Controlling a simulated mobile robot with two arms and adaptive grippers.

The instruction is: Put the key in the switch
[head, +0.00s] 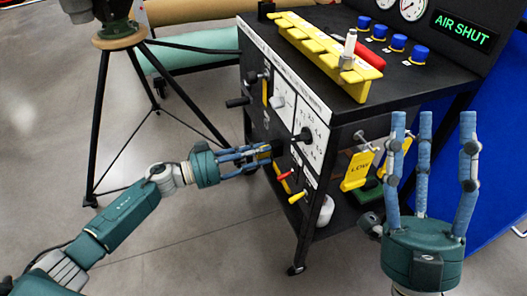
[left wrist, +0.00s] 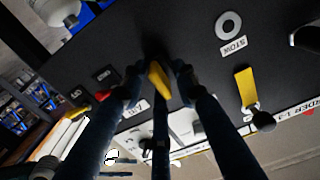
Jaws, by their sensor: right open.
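My left gripper (head: 262,153) reaches from the left to the cart's dark front panel. In the left wrist view its fingers (left wrist: 158,75) close around a small yellow piece (left wrist: 159,80), which looks like the key. The piece points at the black panel; I cannot tell whether its tip touches it. The fingers hide the panel spot in front of it, and I cannot make out the switch.
The black cart (head: 420,85) carries a yellow rack (head: 318,55), blue knobs (head: 397,42) and an "AIR SHUT" display (head: 463,27). A ring marked STOW (left wrist: 229,25) and a yellow tag (left wrist: 245,88) are on the panel. A black tripod (head: 100,120) stands left. The floor in front is clear.

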